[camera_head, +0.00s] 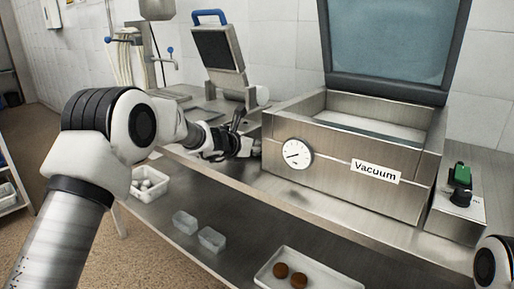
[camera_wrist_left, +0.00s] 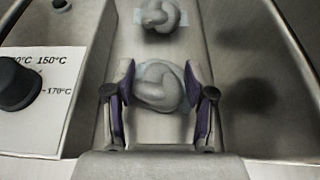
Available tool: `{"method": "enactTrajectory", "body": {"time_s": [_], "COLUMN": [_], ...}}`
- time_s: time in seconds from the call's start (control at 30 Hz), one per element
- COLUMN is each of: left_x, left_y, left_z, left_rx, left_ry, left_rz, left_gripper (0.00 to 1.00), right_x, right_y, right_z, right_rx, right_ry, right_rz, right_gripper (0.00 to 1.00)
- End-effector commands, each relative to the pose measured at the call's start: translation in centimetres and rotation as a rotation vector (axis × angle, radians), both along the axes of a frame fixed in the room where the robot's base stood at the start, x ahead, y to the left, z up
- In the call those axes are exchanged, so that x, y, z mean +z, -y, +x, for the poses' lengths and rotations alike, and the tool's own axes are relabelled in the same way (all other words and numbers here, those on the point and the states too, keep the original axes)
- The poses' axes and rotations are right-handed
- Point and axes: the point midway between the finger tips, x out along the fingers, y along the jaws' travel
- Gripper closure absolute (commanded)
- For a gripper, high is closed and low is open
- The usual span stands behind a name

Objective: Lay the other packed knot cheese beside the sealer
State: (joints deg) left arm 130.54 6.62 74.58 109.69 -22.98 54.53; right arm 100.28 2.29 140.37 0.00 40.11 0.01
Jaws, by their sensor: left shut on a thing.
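My left gripper (camera_wrist_left: 158,100) is shut on a grey-white packed knot cheese (camera_wrist_left: 158,84), with its purple pads on both sides of it. Another packed knot cheese (camera_wrist_left: 160,15) lies just ahead on the steel surface, showing pale film at its edges. Beside them on the left is an appliance with a temperature dial (camera_wrist_left: 18,82), which looks like the sealer. In the head view, my left gripper (camera_head: 248,148) is low between the blue-handled device (camera_head: 220,55) and the vacuum machine (camera_head: 345,165); the cheeses are hidden there. My right gripper is out of view.
The vacuum machine stands with its lid (camera_head: 390,45) raised. A box with a green switch (camera_head: 462,175) stands at its right.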

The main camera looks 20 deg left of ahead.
Motion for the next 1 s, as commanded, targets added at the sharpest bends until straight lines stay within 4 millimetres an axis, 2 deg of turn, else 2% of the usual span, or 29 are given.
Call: {"method": "enactTrajectory", "body": {"time_s": [0.03,0.1,0.47,0.57,0.9,1.0], "left_x": [-0.1,-0.1,0.3,0.6,3.8,4.4], "left_y": [0.0,0.0,0.0,-0.6,-3.2,-3.7], "left_z": [0.0,0.0,-0.1,-1.2,-8.5,-9.8], "left_rx": [0.000,0.000,0.000,0.002,0.001,0.001], "left_ry": [0.000,0.000,0.000,0.000,0.002,0.001], "left_rz": [0.000,0.000,0.000,-0.002,-0.004,-0.002], "left_gripper": [0.39,0.21,0.21,0.21,0.21,0.21], "right_x": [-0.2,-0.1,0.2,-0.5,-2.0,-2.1], "right_y": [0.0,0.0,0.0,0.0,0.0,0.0], "right_z": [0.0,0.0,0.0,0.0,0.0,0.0], "right_rx": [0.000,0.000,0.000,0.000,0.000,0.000], "right_ry": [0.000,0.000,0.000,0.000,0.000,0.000], "right_rz": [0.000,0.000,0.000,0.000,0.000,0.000], "right_gripper": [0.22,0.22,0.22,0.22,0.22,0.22]}}
